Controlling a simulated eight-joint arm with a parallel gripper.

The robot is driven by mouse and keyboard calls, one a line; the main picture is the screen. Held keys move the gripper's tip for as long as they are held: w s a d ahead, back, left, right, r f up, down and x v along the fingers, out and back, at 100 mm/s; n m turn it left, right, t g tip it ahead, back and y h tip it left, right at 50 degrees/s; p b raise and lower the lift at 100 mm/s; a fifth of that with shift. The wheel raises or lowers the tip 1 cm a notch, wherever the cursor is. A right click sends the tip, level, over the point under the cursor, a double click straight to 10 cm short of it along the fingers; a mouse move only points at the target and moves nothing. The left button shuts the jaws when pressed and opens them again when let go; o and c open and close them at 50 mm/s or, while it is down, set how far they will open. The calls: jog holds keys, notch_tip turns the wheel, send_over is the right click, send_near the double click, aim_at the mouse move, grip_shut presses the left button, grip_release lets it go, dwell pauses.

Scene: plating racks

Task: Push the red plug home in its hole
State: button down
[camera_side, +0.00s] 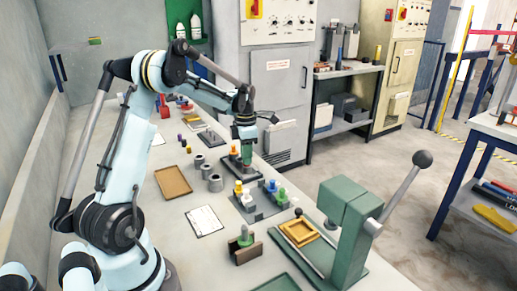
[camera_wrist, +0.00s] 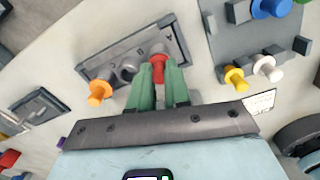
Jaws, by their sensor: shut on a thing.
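The red plug (camera_wrist: 158,58) is between the fingertips of my gripper (camera_wrist: 160,70) in the wrist view, and the green fingers are shut on it. It is at the right part of a grey block (camera_wrist: 112,59). Its lower end is hidden, so I cannot tell how deep it sits in its hole. An open round hole (camera_wrist: 128,70) is to its left in the block, and an orange plug (camera_wrist: 98,92) stands at the block's left end. In the side view my gripper (camera_side: 246,160) points down at the block, beside the orange plug (camera_side: 234,151); the red plug is not clear there.
A grey fixture (camera_side: 262,205) with yellow, white, green and blue pegs stands nearer the side camera. Grey cylinders (camera_side: 215,183) and a brown tray (camera_side: 173,182) lie to the left. A green lever press (camera_side: 345,225) stands at the front right.

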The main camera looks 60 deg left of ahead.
jog(key=shift+f, duration=0.2)
jog(key=shift+r, duration=0.2)
jog(key=shift+r, duration=1.1)
jog(key=shift+f, duration=1.25)
dwell(0.8)
jog(key=c, duration=1)
grip_release()
notch_tip(320, 180, up, 12)
jog(key=shift+c, duration=0.2)
